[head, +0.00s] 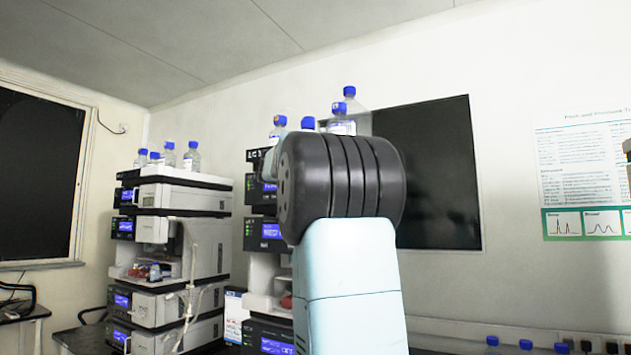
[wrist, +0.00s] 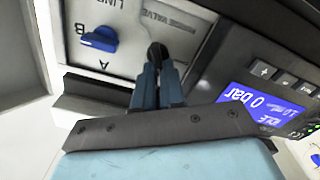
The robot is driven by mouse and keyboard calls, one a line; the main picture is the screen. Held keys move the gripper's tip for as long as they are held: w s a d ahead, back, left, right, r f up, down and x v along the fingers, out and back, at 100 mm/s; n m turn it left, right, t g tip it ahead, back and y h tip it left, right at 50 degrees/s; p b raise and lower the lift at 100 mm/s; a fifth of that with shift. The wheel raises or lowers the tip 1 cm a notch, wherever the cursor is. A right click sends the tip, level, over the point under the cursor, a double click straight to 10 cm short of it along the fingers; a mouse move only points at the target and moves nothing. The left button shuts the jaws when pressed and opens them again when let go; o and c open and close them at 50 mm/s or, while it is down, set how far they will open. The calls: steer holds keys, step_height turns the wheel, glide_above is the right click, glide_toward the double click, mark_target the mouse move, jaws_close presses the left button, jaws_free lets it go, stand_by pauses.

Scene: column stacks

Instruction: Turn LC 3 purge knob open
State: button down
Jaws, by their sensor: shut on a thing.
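The LC 3 stack (head: 262,228) stands in the middle of the head view, its right part hidden behind my arm. In the wrist view a black knob (wrist: 157,50) sits on a light panel beside upside-down lettering that ends in "VALVE". My gripper (wrist: 158,72) is shut on this knob, with the two dark blue fingers close together at it. The fingers cover part of the knob, so its turn angle is hard to tell. In the head view my gripper is hidden behind my arm.
A blue selector knob (wrist: 100,38) marked A and B lies left of my fingers. A lit display (wrist: 262,104) reading 0 bar and IDLE is close on the right. Another stack (head: 175,240) stands to the left. Blue-capped bottles (head: 343,115) stand atop the LC 3 stack.

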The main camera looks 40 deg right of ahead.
steer(key=n, duration=0.7)
steer(key=w+f+n, duration=0.1)
steer(key=n, duration=0.2)
steer(key=shift+a+f+n, duration=0.1)
steer(key=shift+a+n, duration=0.15)
steer(key=shift+n, duration=0.05)
steer(key=shift+f, duration=0.1)
stand_by(0.3)
steer(key=c, duration=1.4)
jaws_free()
steer(key=shift+c, duration=0.2)
steer(key=shift+o, duration=1.1)
steer(key=shift+s, duration=0.1)
steer(key=v, duration=1.3)
steer(key=shift+a, duration=0.35)
steer(key=shift+s, duration=0.1)
